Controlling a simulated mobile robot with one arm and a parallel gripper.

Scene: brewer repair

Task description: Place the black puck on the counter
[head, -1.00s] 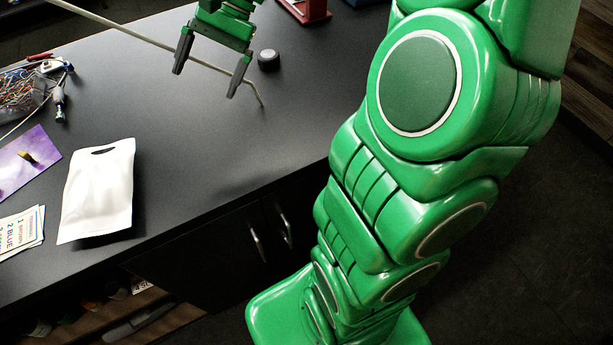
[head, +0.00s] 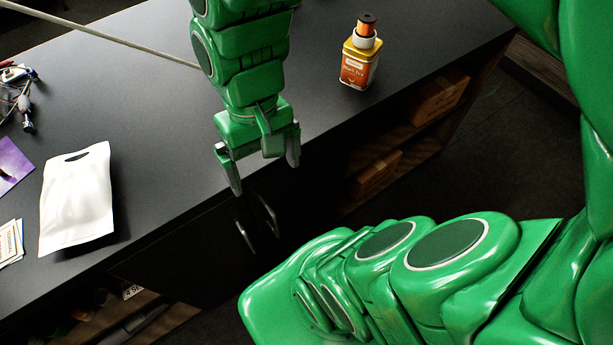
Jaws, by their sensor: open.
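My gripper (head: 264,178) points down at the counter's front edge, above the cabinet handles, with its two fingers apart and nothing visible between them. The counter (head: 160,85) is a wide dark surface. The black puck is not seen in this view. My arm covers the part of the counter around where it lay in the earlier view, so I cannot tell if it is still there.
A yellow and orange container (head: 360,62) with a dark top stands right of my arm. A white pouch (head: 77,200), a purple card (head: 12,165) and printed cards (head: 10,243) lie at left. A pale rod (head: 100,38) crosses the back. Cabinet handles (head: 245,237) are below the edge.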

